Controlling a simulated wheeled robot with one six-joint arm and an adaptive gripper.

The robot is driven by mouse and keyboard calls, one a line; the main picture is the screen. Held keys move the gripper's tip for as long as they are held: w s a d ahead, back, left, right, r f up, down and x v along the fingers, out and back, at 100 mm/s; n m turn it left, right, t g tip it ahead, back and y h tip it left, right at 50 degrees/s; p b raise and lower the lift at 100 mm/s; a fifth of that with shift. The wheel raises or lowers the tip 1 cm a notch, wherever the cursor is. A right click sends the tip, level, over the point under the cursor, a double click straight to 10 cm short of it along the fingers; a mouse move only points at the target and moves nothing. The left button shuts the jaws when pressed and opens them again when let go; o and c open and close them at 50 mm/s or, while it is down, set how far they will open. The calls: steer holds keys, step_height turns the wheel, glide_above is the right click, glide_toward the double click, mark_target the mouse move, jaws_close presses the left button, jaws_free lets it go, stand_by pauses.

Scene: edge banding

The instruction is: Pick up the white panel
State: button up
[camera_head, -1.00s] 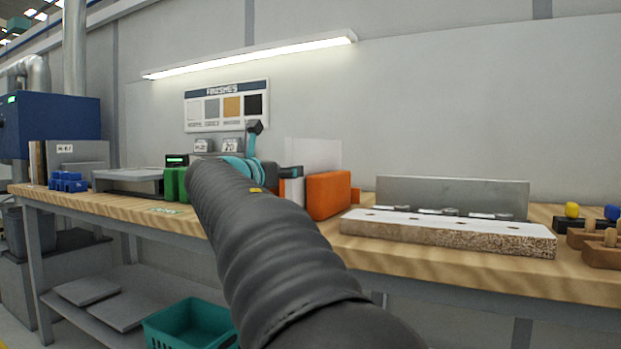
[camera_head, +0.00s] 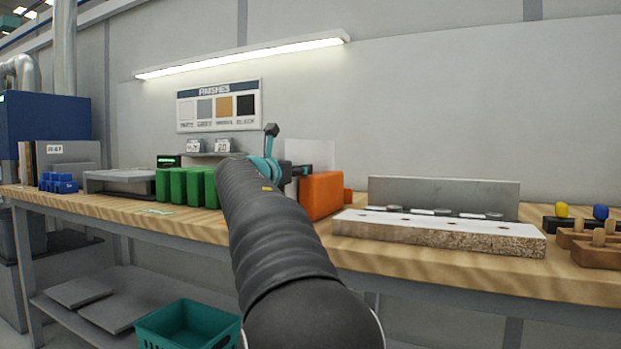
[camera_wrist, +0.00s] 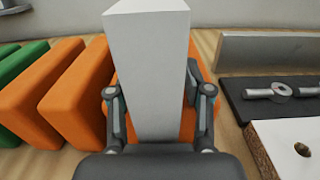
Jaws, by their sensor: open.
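A white panel (camera_wrist: 150,75) stands upright in the middle of the wrist view, between the two fingers of my gripper (camera_wrist: 154,95). The fingers are open, one on each side of it; I cannot tell whether either touches it. Its lower part is hidden by the gripper body. In the head view, a pale upright panel (camera_head: 312,152) shows behind the arm's end, and my gripper (camera_head: 300,171) is small and partly hidden there, next to an orange block (camera_head: 322,195).
Orange blocks (camera_wrist: 75,95) and green blocks (camera_wrist: 20,75) stand in a row left of the panel. To the right lie a dark fixture (camera_wrist: 270,97) and a white-topped chipboard piece (camera_wrist: 290,145). A metal backplate (camera_head: 445,195) stands behind them on the wooden bench.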

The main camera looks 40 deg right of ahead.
jaws_close()
steer(key=shift+r, duration=0.1)
steer(key=shift+r, duration=0.1)
